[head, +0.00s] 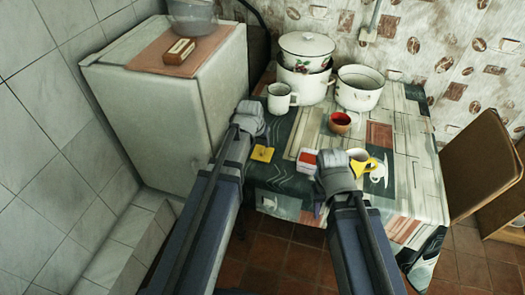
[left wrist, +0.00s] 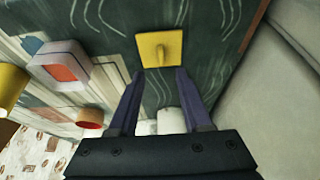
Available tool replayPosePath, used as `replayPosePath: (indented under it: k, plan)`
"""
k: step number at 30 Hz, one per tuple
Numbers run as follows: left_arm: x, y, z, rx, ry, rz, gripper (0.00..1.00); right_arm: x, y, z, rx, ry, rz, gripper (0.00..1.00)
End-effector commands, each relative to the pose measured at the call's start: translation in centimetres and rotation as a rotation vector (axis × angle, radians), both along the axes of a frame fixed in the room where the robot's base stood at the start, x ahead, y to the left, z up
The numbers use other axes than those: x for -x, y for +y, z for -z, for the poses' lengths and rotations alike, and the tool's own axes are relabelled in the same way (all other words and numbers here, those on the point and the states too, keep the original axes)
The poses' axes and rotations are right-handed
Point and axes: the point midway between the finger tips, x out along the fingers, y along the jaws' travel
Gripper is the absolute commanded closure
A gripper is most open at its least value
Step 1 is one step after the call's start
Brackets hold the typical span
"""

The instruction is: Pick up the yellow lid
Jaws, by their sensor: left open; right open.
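The yellow lid (head: 262,153) is a small flat square lying on the patterned table. In the left wrist view the lid (left wrist: 160,45), with a raised ridge on top, is just past my left fingertips. My left gripper (left wrist: 160,73) is open, with nothing held between its fingers. In the head view my left gripper (head: 250,122) is just above the lid in the picture, its fingers mostly hidden by the wrist. My right gripper (head: 334,166) is open beside the yellow mug (head: 358,162); its fingers are largely hidden.
A red-and-white box (head: 307,160) lies right of the lid. A red bowl (head: 340,122), a white mug (head: 281,99), a lidded pot (head: 305,75) and an open pot (head: 358,90) stand farther back. A fridge (head: 175,100) borders the table on the left. A chair (head: 480,165) is at right.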

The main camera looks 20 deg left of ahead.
Motion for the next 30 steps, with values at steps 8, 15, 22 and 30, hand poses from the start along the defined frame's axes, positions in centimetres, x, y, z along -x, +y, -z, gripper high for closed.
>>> replayPosePath:
  k: [8,15,22,30]
  plan:
    - [-0.8,0.0,2.4,0.0,0.002,0.0,0.51,0.0,0.0,2.4,0.0,0.0,0.0,0.57]
    - [-1.0,-0.1,2.6,0.0,0.003,0.0,0.51,0.0,0.0,2.6,0.0,0.0,0.0,0.57]
    - [-1.9,0.0,4.5,0.0,0.003,0.0,0.51,0.0,0.0,4.5,0.0,0.0,0.0,0.57]
    - [-3.1,0.1,7.2,0.0,0.003,0.0,0.51,0.0,0.0,7.2,0.0,0.0,-0.001,0.57]
